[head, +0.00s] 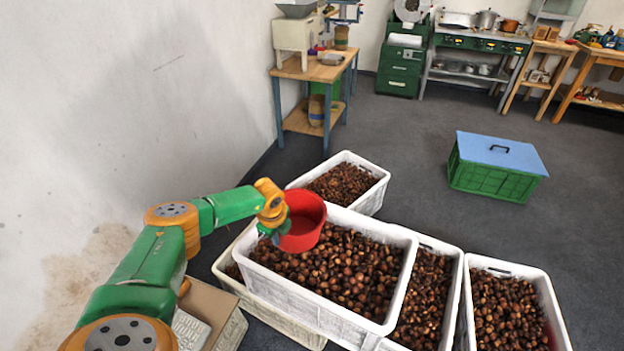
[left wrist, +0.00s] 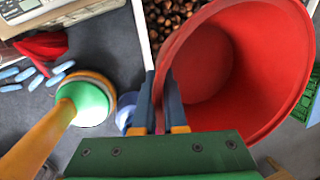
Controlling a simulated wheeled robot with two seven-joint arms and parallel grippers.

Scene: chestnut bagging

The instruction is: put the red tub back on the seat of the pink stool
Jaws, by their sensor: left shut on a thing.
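The red tub (head: 305,208) is held by my left gripper (head: 277,229) above the front-left white crate of chestnuts. The tub looks empty and is tilted, its open mouth facing up towards the head camera. In the left wrist view my left gripper (left wrist: 160,100) has its two dark fingers closed at the wall of the tub (left wrist: 262,60), which fills the right side. I see no pink stool in either view. My right gripper is not in view.
White crates of chestnuts stand close together under and beside the tub, including a large one (head: 385,312), a back one (head: 372,201) and a right one (head: 553,305). A green crate with a blue lid (head: 497,170) stands on open grey floor. A wall is at left.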

